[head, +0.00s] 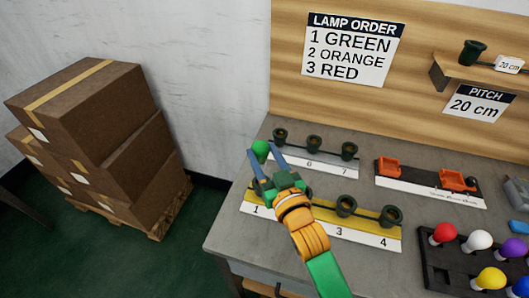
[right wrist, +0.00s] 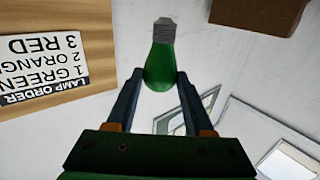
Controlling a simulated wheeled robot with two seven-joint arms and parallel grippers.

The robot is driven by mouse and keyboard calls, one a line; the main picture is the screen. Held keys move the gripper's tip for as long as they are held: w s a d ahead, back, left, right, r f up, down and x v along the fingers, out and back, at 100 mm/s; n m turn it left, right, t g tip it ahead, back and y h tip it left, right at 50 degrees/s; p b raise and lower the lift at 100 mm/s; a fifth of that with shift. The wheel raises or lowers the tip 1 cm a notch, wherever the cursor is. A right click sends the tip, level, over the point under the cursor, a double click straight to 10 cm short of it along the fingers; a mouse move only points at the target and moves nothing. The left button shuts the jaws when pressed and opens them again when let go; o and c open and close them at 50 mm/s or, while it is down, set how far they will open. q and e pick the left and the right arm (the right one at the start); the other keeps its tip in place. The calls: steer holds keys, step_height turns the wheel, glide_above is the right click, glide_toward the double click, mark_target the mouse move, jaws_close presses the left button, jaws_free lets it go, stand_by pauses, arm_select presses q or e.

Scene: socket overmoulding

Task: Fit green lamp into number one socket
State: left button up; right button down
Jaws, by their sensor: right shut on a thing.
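My right gripper (head: 264,153) is shut on the green lamp (head: 260,149), near the left end of the two socket strips in the head view. In the right wrist view the green lamp (right wrist: 161,66) sits between the fingertips (right wrist: 158,88), its grey metal base pointing away from the gripper. The yellow strip (head: 370,231) carries the printed numbers 1, 3 and 4. The dark sockets at 3 (head: 346,205) and 4 (head: 390,216) look empty. My right gripper and arm hide the number one socket and the number 2 place. My left gripper is not in view.
A rear strip (head: 322,166) holds several dark sockets. A strip with orange parts (head: 414,187) lies to its right. A black rack (head: 437,270) holds coloured lamps at the lower right. The order sign (head: 352,49) lists 1 green. Stacked boxes (head: 85,110) stand left of the bench.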

mark_target(263, 166)
step_height(263, 166, down, 5)
steer(key=b, duration=0.3)
steer(key=shift+r, duration=0.1)
stand_by(0.3)
stand_by(0.5)
steer(key=shift+p, duration=0.4)
stand_by(0.5)
steer(key=shift+f+b, duration=0.85)
steer(key=shift+f, duration=0.55)
